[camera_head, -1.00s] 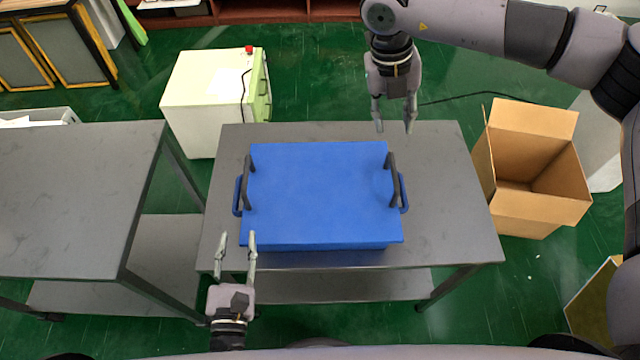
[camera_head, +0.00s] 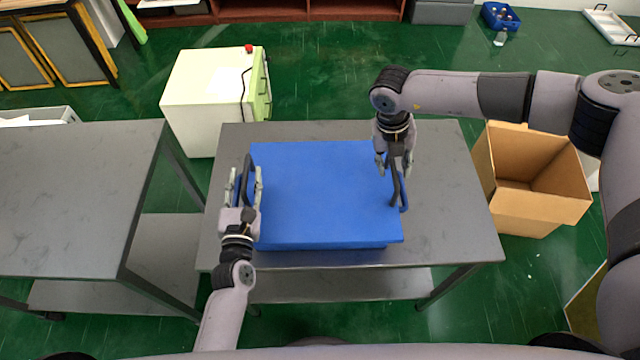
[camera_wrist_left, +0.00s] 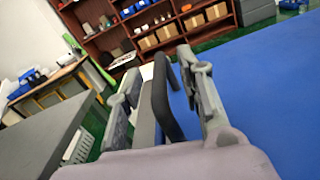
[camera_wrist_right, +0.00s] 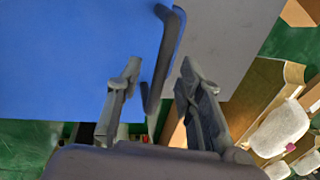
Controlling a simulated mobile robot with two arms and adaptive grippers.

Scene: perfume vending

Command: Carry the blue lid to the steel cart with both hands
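The blue lid (camera_head: 320,195) lies flat on a blue box on a grey steel table, with a dark handle at each side. My left gripper (camera_head: 245,176) is open at the left handle. In the left wrist view its fingers (camera_wrist_left: 160,85) stand apart on either side of that handle (camera_wrist_left: 163,100). My right gripper (camera_head: 394,170) is open at the right handle (camera_head: 397,188). In the right wrist view its fingers (camera_wrist_right: 160,80) are apart with the handle (camera_wrist_right: 163,60) between them. The steel cart (camera_head: 70,200) stands at the left, its top bare.
The lid's table (camera_head: 460,220) has free room around the box. A narrow gap separates it from the cart. A white cabinet (camera_head: 205,90) stands behind, and an open cardboard box (camera_head: 530,190) is on the floor at the right.

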